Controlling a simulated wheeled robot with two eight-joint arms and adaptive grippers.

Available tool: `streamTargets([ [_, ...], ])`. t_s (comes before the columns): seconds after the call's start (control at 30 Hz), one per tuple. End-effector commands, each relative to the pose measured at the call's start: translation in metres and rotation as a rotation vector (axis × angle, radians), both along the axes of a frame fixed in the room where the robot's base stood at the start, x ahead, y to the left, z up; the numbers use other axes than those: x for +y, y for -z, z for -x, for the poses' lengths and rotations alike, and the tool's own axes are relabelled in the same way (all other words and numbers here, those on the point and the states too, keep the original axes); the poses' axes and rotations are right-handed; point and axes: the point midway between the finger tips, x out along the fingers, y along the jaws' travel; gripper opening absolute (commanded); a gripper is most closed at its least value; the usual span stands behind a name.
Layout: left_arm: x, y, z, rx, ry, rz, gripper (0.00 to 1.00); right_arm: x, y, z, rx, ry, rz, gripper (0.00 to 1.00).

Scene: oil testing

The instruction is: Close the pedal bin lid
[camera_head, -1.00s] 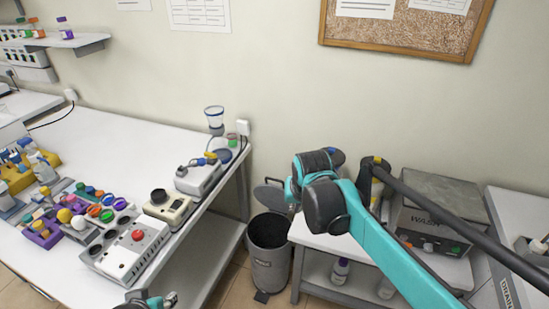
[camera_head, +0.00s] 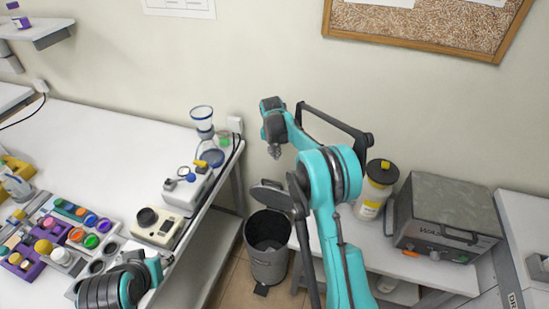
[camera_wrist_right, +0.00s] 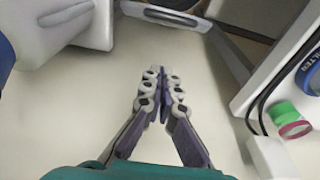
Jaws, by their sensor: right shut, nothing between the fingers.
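The grey pedal bin (camera_head: 267,252) stands on the floor in the gap between the two tables. Its dark lid (camera_head: 270,192) is raised, tilted up at the back of the opening, and the inside shows. My right gripper (camera_head: 275,151) is shut and empty, pointing down in front of the wall, above the lid and apart from it. In the right wrist view its fingertips (camera_wrist_right: 161,80) are together with nothing between them. A grey slotted part lies at the top of that view; I cannot tell whether it belongs to the bin.
The left table holds a filter flask (camera_head: 203,118), a cream instrument (camera_head: 158,227) and colourful caps (camera_head: 78,235). A wall socket (camera_head: 235,125) is left of my right gripper.

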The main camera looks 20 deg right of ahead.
Motion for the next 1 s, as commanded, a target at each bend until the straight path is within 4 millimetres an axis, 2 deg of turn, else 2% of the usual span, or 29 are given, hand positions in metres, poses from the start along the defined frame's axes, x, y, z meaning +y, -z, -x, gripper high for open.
streamTargets([
  [0.03,0.0,0.006,0.0,0.0,0.0,0.0,0.4,-0.001,0.013,-0.002,0.0,0.0,0.0,0.0],
  [0.2,0.0,0.019,0.0,0.0,0.0,0.0,0.4,-0.005,0.05,-0.007,-0.001,-0.001,0.0,0.0],
  [0.4,0.0,0.033,0.0,0.0,0.0,0.0,0.4,-0.005,0.085,-0.009,-0.001,-0.003,0.0,0.0],
  [0.63,0.0,0.042,0.0,0.0,0.0,0.0,0.4,0.01,0.095,0.014,-0.001,-0.003,0.0,0.0],
  [1.0,0.0,0.042,0.0,0.0,0.0,0.0,0.4,0.012,0.095,0.018,-0.001,-0.002,0.0,0.0],
])
